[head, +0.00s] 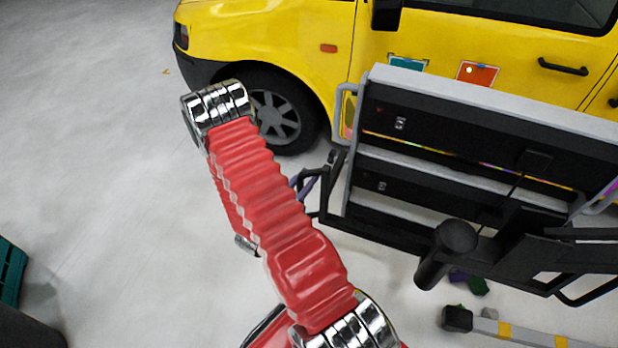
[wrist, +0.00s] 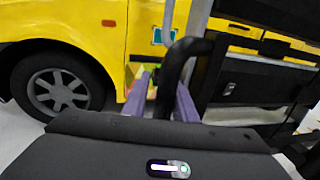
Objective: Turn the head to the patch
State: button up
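Two patches show on the yellow van's side in the head view: a teal one (head: 407,64) and an orange-red one (head: 477,74) with a small yellow dot. The wrist view shows a teal patch (wrist: 163,36) near its top middle. My gripper (wrist: 162,100) has two purple fingers standing apart, with a black bar handle (wrist: 187,47) rising between or just ahead of them. I cannot tell whether they touch it. In the head view my gripper (head: 303,184) is partly hidden behind my red-sleeved arm, beside the cart's black frame.
A black and grey shelf cart (head: 480,135) stands between me and the yellow van (head: 270,35), covering part of its door. A grey bar with yellow bands (head: 520,332) lies low at right. A green crate (head: 10,270) is at left.

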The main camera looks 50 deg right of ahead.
jog(key=o, duration=0.4)
jog(key=s+a, duration=0.2)
jog(key=a, duration=1.1)
jog(key=shift+s+a, duration=0.2)
jog(key=shift+a, duration=0.05)
